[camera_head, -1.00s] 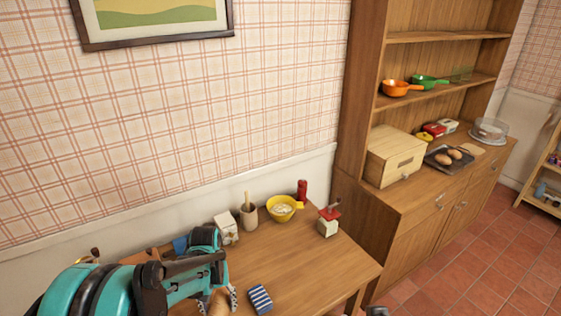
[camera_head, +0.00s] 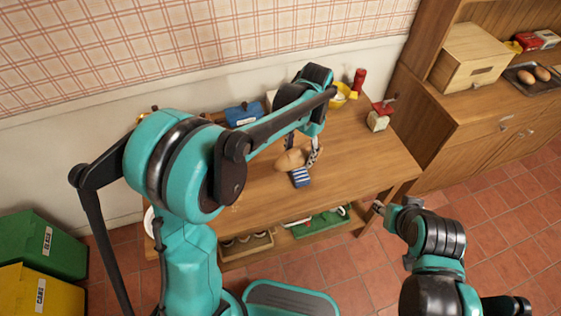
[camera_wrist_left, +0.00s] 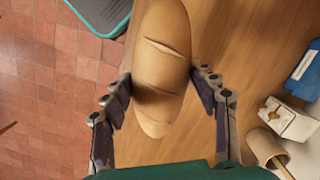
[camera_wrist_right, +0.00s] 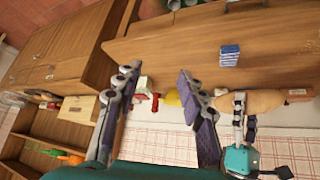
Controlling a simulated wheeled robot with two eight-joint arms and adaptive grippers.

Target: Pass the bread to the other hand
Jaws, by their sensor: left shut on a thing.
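The bread (camera_head: 291,160), a tan scored loaf, is over the wooden table in the head view, partly hidden by my left arm. My left gripper (camera_head: 303,147) is shut on it, one finger on each side. The left wrist view shows the bread (camera_wrist_left: 162,60) between the fingers of my left gripper (camera_wrist_left: 160,84). In the head view my right gripper (camera_head: 379,207) is in front of the table's right part, apart from the bread. In the right wrist view my right gripper (camera_wrist_right: 157,76) is open and empty, with the bread (camera_wrist_right: 265,101) to the right of its fingers.
The table (camera_head: 355,165) has bare top at its right. A blue striped box (camera_head: 300,177) lies close by the bread. A green tray (camera_head: 312,223) is on the lower shelf.

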